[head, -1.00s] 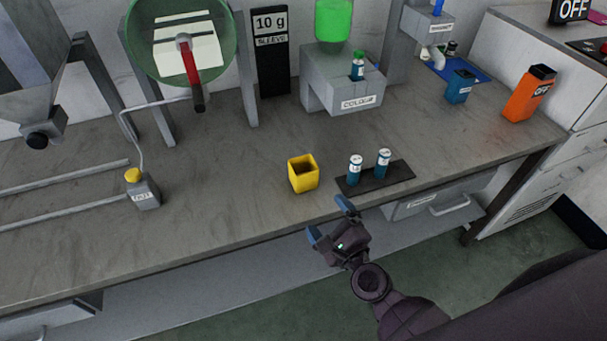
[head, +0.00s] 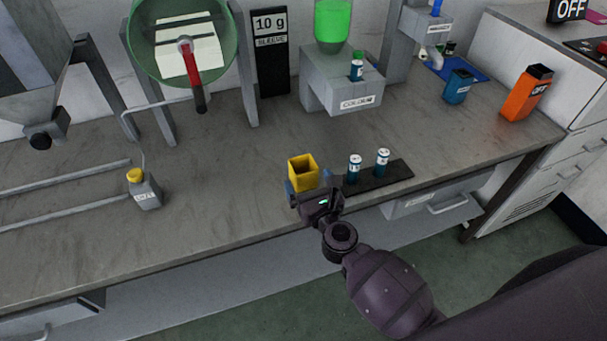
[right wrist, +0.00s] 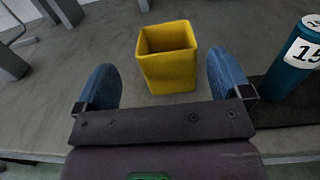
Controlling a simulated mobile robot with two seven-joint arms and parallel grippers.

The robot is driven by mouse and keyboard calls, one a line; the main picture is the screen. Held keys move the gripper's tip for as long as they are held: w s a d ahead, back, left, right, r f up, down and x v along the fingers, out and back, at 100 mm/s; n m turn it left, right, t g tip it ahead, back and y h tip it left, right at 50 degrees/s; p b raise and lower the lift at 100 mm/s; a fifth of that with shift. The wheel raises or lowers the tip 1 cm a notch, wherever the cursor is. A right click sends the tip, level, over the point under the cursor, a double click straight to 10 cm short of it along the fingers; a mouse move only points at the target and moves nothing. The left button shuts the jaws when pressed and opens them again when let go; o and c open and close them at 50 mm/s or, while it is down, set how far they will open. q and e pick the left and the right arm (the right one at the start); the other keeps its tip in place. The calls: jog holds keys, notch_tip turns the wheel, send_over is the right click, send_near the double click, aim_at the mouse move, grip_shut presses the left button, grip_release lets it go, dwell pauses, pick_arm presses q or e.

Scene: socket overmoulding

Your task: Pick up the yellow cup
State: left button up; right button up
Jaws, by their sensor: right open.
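The yellow cup (head: 303,173) is square, open-topped and upright on the grey bench near its front edge. It also shows in the right wrist view (right wrist: 168,70), just ahead of the fingers and between their lines. My right gripper (head: 312,187) is open at the front side of the cup, with its blue fingertips spread. In the right wrist view its fingers (right wrist: 165,88) stand left and right, with a gap to the cup on both sides. The cup's lower front is partly hidden by the gripper in the head view. My left gripper is not in view.
Two blue labelled vials (head: 354,168) stand on a dark mat (head: 400,172) just right of the cup; one shows close to the right finger in the wrist view (right wrist: 292,65). A grey bottle with a yellow cap (head: 145,190) stands left. Bench between them is clear.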

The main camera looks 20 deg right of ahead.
aim_at(308, 177)
jog(key=shift+w+d+f, duration=0.1)
jog(key=shift+w, duration=1.2)
jog(key=shift+w+d+f, duration=0.1)
jog(key=shift+w, duration=1.2)
jog(key=c, duration=1)
